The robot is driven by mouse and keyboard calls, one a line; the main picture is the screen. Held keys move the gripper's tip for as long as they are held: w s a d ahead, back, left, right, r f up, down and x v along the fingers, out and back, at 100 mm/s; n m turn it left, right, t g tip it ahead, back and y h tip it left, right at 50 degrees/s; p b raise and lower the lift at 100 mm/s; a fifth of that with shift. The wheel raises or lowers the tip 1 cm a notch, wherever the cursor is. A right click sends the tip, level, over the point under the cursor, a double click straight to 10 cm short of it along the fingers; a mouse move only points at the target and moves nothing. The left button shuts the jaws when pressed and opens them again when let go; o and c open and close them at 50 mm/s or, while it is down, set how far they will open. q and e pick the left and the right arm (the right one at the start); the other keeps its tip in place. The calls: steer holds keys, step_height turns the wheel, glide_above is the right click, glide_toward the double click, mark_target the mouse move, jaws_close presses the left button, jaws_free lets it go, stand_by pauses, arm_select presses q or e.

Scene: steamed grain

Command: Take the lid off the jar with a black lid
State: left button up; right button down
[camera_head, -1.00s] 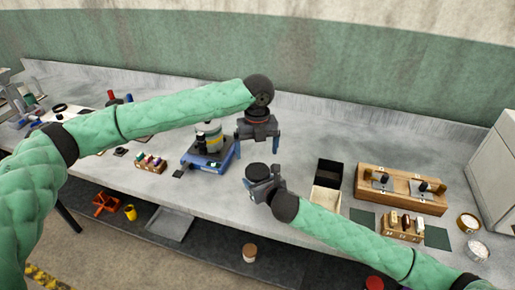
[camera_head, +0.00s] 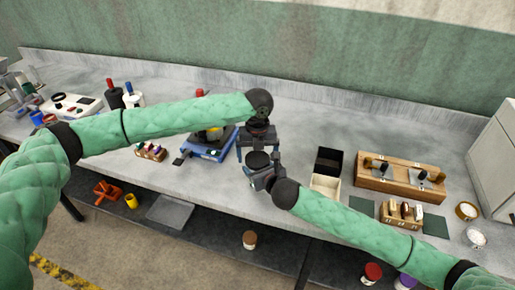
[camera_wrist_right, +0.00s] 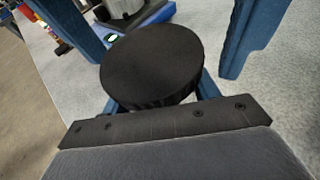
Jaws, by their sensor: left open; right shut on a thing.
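The jar's round black lid (camera_head: 258,160) shows between the two grippers in the head view. It also shows from close above in the right wrist view (camera_wrist_right: 152,66). The jar's body is mostly hidden under the lid. My right gripper (camera_head: 260,174) is shut on the jar below the lid. My left gripper (camera_head: 259,160) is open and points down from above, its blue fingers on either side of the lid. In the right wrist view the left gripper's fingers (camera_wrist_right: 165,45) stand apart from the lid's rim.
A blue device (camera_head: 213,155) stands left of the grippers, partly behind my left arm. A black and cream box (camera_head: 327,182) and a wooden rack (camera_head: 401,188) stand to the right. A small block holder (camera_head: 400,214) sits in front of the rack.

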arm_select(q)
steer(key=shift+f, duration=0.15)
steer(key=shift+c, duration=0.2)
steer(key=c, duration=1)
steer(key=n, duration=0.4)
steer(key=shift+n, duration=0.3)
steer(key=n, duration=0.5)
steer(key=shift+n, duration=0.4)
steer(key=o, duration=1.1)
steer(key=shift+c, duration=0.2)
